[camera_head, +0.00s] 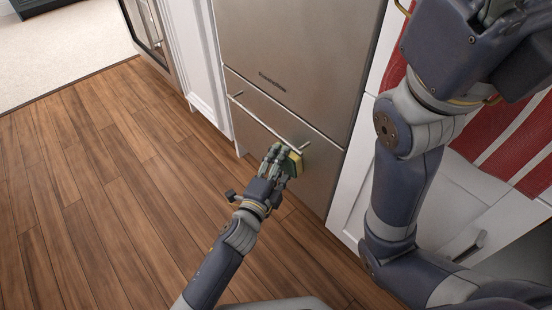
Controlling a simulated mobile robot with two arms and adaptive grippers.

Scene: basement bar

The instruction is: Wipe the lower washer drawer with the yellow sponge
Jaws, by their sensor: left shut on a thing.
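The lower washer drawer (253,130) is a brushed steel front with a long bar handle (262,122) along its top. My left gripper (281,160) is shut on the yellow sponge (297,162), below the right end of the handle.
A taller steel front (290,60) is above the drawer. White cabinetry (204,60) stands to the left, and a white cabinet (352,190) to the right beside red-striped cloth (500,140). The wooden floor (100,180) at left is clear.

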